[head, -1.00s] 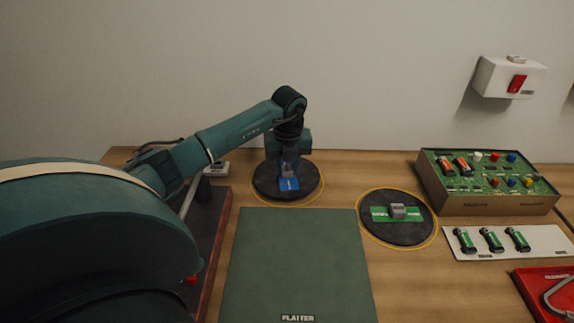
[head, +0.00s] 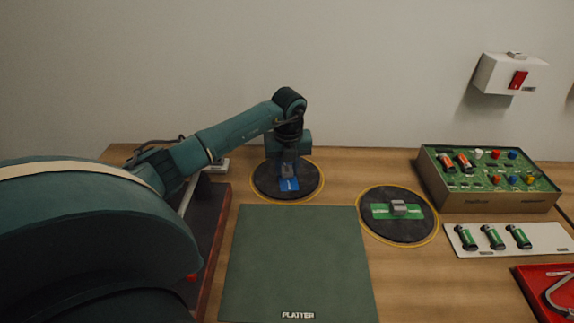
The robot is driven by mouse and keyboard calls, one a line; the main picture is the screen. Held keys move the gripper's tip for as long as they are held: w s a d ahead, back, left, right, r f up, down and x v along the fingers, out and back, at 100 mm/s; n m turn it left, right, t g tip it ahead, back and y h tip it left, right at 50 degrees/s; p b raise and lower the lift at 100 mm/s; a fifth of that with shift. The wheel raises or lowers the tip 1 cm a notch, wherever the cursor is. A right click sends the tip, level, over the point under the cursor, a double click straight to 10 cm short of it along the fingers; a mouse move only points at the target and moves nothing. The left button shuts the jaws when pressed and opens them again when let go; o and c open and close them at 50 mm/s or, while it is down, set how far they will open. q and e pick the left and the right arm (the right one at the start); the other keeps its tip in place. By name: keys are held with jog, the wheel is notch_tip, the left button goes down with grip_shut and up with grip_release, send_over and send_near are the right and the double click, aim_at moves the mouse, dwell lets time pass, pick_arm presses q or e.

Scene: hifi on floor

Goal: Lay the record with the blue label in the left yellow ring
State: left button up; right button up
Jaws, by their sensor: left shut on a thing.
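The record with the blue label (head: 305,186) is a dark disc at the back, left of centre. It lies in or just above the left yellow ring (head: 290,202), whose rim shows around its near and right edges. I cannot tell whether it touches the table. My left gripper (head: 288,176) points down over the middle of this record and is shut on it at the blue label; the fingertips are partly hidden. A second record with a green label (head: 395,230) and a grey knob lies in the right yellow ring (head: 436,232). My right gripper is not in view.
A green mat marked PLATTER (head: 297,260) lies in front. To the right are a green control panel box (head: 500,201), a white tray with several green cells (head: 548,238) and a red tray (head: 530,285). A wall box with a red switch (head: 497,75) hangs above.

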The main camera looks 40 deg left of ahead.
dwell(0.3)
pick_arm(q)
jog(key=o, duration=1.1)
jog(key=shift+f, duration=0.1)
notch_tip(320, 180, up, 19)
jog(key=s+d+p, duration=0.1)
jog(key=p, duration=0.4)
jog(key=shift+s+d+p, duration=0.15)
jog(key=shift+d+p, duration=0.1)
jog(key=shift+p, duration=0.05)
dwell(0.8)
